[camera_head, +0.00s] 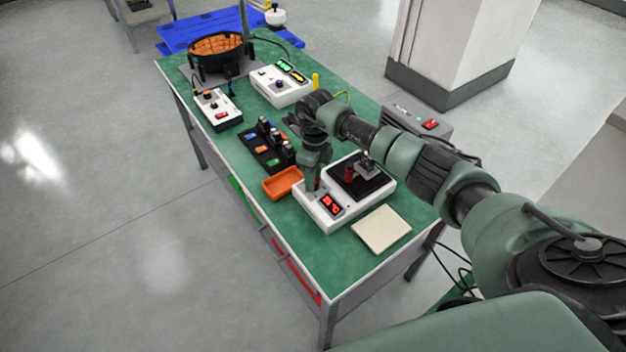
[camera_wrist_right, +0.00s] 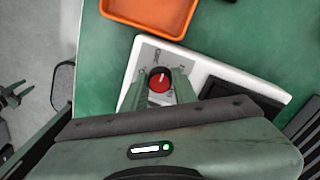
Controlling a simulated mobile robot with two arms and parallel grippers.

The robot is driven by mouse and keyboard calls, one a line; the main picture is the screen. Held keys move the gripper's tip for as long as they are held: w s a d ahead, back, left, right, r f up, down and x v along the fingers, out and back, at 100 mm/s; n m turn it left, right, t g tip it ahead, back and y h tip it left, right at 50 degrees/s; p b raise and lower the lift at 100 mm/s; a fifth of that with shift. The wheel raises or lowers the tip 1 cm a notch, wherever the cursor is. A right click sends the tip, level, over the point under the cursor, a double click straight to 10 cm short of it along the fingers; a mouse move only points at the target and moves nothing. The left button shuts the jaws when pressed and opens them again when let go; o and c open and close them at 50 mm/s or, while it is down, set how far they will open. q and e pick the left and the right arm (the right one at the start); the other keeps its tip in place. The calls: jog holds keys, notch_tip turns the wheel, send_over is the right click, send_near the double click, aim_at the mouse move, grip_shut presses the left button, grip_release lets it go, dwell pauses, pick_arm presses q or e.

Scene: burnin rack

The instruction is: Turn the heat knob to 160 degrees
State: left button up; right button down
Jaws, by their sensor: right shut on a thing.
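The white hot plate unit (camera_head: 352,212) with a black top and a red lit display (camera_head: 331,204) stands near the front of the green bench. The display digits are too small to read surely. The red heat knob (camera_wrist_right: 159,79) with a light pointer mark sits on the unit's white panel (camera_wrist_right: 145,57) in the wrist view. My right gripper (camera_head: 312,186) reaches down to this panel, and its two fingers (camera_wrist_right: 160,88) are shut on the knob from both sides. In the head view the knob is hidden by the gripper. Green-grey prongs at the wrist view's left edge may be my left gripper (camera_wrist_right: 12,95).
An orange tray (camera_head: 283,194) lies close left of the unit, and a cream pad (camera_head: 381,230) lies in front. A dark rack (camera_head: 258,150) with small parts, white boxes (camera_head: 281,93) and a black basket (camera_head: 218,62) stand farther back. A grey box (camera_head: 413,118) stands behind my arm.

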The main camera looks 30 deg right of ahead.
jog(key=m, duration=0.2)
jog(key=shift+m, duration=0.4)
jog(key=m, duration=0.3)
jog(key=shift+r+m, duration=0.1)
jog(key=shift+m, duration=0.2)
jog(key=m, duration=0.3)
jog(key=shift+d+m+t, duration=0.1)
jog(key=shift+m+t, duration=0.2)
jog(key=m+p, duration=0.1)
jog(key=m, duration=0.1)
jog(key=shift+m, duration=0.4)
jog(key=m+p, duration=0.2)
jog(key=m, duration=0.4)
jog(key=shift+r, duration=0.1)
jog(key=m+p, duration=0.2)
jog(key=m, duration=0.2)
jog(key=shift+s+m, duration=0.1)
jog(key=shift+m, duration=0.2)
jog(key=shift+m+p, duration=0.55)
jog(key=shift+m, duration=0.85)
